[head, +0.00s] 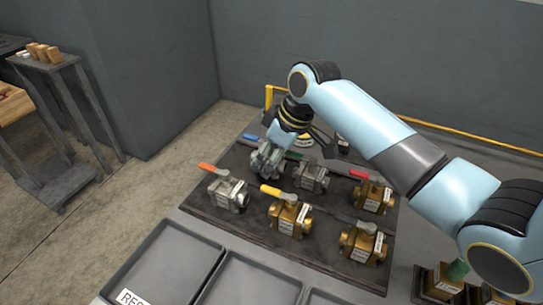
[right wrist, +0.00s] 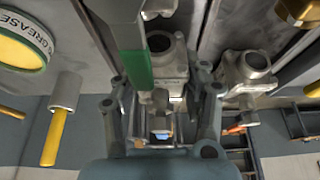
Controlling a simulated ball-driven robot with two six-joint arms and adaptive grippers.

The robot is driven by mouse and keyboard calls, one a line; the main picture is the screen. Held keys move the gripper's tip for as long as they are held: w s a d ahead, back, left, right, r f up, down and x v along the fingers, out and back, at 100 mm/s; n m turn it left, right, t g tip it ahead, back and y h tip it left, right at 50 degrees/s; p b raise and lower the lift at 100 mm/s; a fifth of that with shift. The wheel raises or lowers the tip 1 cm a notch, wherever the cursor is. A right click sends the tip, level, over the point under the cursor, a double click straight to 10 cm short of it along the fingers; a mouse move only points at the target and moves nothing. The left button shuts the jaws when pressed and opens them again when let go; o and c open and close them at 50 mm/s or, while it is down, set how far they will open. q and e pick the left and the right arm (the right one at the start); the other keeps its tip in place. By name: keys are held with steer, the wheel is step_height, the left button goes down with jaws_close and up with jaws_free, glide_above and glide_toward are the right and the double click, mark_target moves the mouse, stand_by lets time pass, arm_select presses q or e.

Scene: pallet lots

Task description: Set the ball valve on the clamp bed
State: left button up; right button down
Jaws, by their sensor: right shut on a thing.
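My right gripper (head: 266,158) reaches down at the back left of the dark tray (head: 225,218). It is shut on a silver ball valve; a blue lever (head: 252,138) sticks out beside it. In the right wrist view my right gripper (right wrist: 160,88) has its fingers either side of a silver valve body (right wrist: 168,58), with a green lever (right wrist: 138,70) close in front. Which lever belongs to the held valve is hard to tell. A clamp bed cannot be made out. My left gripper is not in view.
Close by stand a grey valve (head: 311,177), an orange-levered silver valve (head: 227,193), and brass valves with yellow (head: 289,217) and red (head: 373,197) levers. Another brass valve (head: 362,246) is at front right. Grey bins (head: 165,262) lie in front. A grease tin (right wrist: 24,45) is nearby.

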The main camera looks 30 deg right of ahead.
steer(key=shift+w+d+f, duration=0.35)
steer(key=shift+d+f, duration=0.1)
steer(key=shift+d, duration=0.15)
steer(key=shift+a+f, duration=0.1)
steer(key=c, duration=0.7)
jaws_free()
steer(key=shift+s+f, duration=0.1)
steer(key=shift+f, duration=0.05)
steer(key=shift+o, duration=0.2)
